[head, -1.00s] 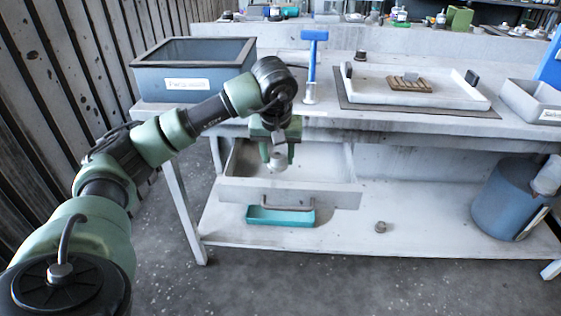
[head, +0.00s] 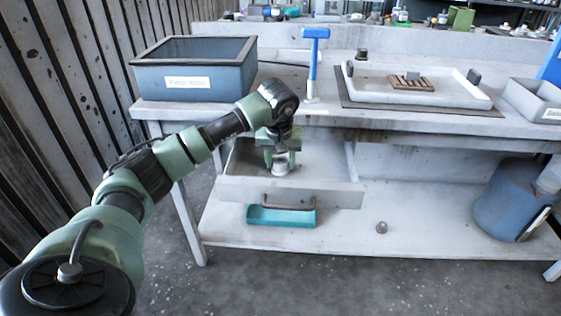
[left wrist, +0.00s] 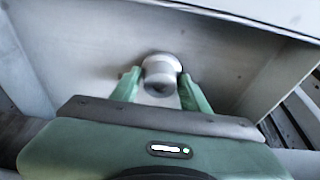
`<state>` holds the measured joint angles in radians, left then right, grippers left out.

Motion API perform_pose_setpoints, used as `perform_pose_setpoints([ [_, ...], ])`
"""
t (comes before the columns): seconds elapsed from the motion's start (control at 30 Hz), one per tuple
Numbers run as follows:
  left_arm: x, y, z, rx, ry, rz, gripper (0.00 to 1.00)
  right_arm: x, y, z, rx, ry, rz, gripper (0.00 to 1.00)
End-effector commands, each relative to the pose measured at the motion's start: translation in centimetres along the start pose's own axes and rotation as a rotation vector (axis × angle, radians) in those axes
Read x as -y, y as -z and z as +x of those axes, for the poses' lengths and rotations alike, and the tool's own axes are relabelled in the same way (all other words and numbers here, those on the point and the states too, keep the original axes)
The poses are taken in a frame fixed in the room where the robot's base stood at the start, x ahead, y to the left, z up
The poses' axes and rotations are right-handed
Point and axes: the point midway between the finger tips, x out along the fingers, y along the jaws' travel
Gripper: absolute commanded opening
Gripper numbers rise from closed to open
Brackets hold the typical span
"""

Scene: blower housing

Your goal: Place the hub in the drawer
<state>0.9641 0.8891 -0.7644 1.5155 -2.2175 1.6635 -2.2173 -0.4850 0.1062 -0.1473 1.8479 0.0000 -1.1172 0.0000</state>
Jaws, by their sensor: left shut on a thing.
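The hub is a small light-grey cylinder with a wider flange (left wrist: 162,68), between the fingers of my left gripper in the left wrist view. It also shows in the head view (head: 281,165). My left gripper (left wrist: 160,88) is shut on the hub, one green finger on each side. In the head view the left gripper (head: 280,161) points down inside the open drawer (head: 315,190) under the bench top. The hub is low over the drawer floor; I cannot tell whether it touches. My right gripper is not in view.
A blue-grey bin (head: 195,72) and a blue-handled tool (head: 315,62) stand on the bench above. A teal tray (head: 282,217) and a small round part (head: 381,227) lie on the lower shelf. A blue bucket (head: 505,200) stands at right. The drawer's right side is clear.

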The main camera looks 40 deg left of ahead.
Motion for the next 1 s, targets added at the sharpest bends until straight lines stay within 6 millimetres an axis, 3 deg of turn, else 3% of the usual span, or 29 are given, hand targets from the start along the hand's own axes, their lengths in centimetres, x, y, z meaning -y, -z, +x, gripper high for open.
perform_pose_setpoints([
  [0.23, 0.0, -0.1, 0.2, -0.001, 0.0, 0.0, 0.0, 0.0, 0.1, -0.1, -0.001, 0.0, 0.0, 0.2],
  [0.27, 0.0, -0.1, 0.2, 0.0, 0.0, 0.0, 0.48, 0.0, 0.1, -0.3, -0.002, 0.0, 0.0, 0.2],
  [0.33, 0.0, -0.1, 0.2, 0.0, 0.0, 0.0, 0.67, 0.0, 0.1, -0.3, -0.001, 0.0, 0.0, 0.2],
  [0.73, 0.0, 0.1, -0.3, -0.001, -0.001, 0.0, 0.67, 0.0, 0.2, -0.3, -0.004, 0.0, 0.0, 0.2],
  [1.0, 0.0, 0.3, -5.4, -0.005, -0.001, 0.0, 0.67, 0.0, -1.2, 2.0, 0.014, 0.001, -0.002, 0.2],
])
